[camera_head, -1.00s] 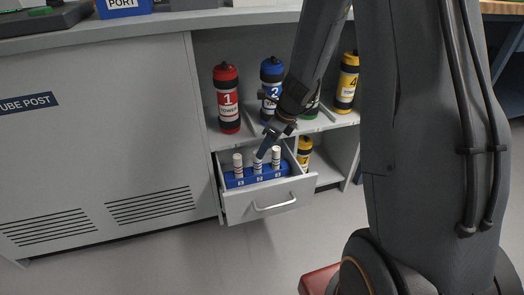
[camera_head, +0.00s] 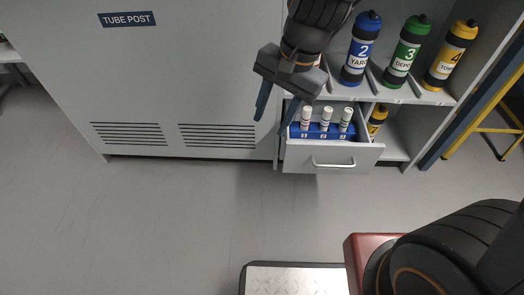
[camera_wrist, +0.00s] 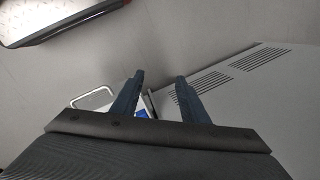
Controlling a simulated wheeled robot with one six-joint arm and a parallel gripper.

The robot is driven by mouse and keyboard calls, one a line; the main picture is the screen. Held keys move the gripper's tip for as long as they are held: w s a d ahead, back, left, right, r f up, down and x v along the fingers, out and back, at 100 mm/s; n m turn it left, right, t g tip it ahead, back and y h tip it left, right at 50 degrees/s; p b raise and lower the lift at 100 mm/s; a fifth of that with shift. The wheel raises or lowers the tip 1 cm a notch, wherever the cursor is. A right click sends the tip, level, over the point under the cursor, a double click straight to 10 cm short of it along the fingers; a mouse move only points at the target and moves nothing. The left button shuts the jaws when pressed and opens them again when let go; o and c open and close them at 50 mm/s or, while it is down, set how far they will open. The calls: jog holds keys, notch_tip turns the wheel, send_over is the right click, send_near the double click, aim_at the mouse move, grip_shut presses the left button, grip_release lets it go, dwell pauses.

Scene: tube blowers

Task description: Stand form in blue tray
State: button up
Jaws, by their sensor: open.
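A blue rack (camera_head: 315,137), perhaps the blue tray, sits in the open drawer (camera_head: 300,160). Three white cylinders with banded labels stand upright in it: left (camera_head: 306,118), middle (camera_head: 326,118) and right (camera_head: 346,119). I cannot tell whether one is the form. My gripper (camera_head: 269,126) is open and empty, above and left of the drawer, with its fingers pointing down. In the wrist view its fingers (camera_wrist: 160,76) are apart with nothing between them. A sliver of the blue rack (camera_wrist: 142,113) shows there, mostly hidden behind a finger.
Blue canister 2 (camera_head: 360,50), green canister 3 (camera_head: 405,52) and yellow canister 4 (camera_head: 451,57) stand on the shelf above the drawer. Another yellow canister (camera_head: 376,122) is right of the drawer. The drawer handle (camera_head: 333,165) sticks out.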

jog(key=s+a+r+n+h, duration=0.1)
jog(key=s+a+r+n, duration=0.1)
jog(key=s+n, duration=1)
jog(key=shift+s+r+h, duration=0.3)
jog(key=shift+s+r, duration=0.1)
jog(key=shift+s, duration=0.05)
dwell(0.3)
jog(key=d+r+m+p, duration=0.3)
jog(key=d+r+p, duration=0.7)
jog(key=r+p, duration=0.3)
jog(key=d+r+m+h+p, duration=0.1)
jog(key=d+r+m+p, duration=0.2)
jog(key=d+r+p, duration=0.8)
notch_tip(320, 180, up, 3)
jog(key=p, duration=0.7)
jog(key=shift+s+f, duration=0.15)
jog(key=shift+f, duration=0.05)
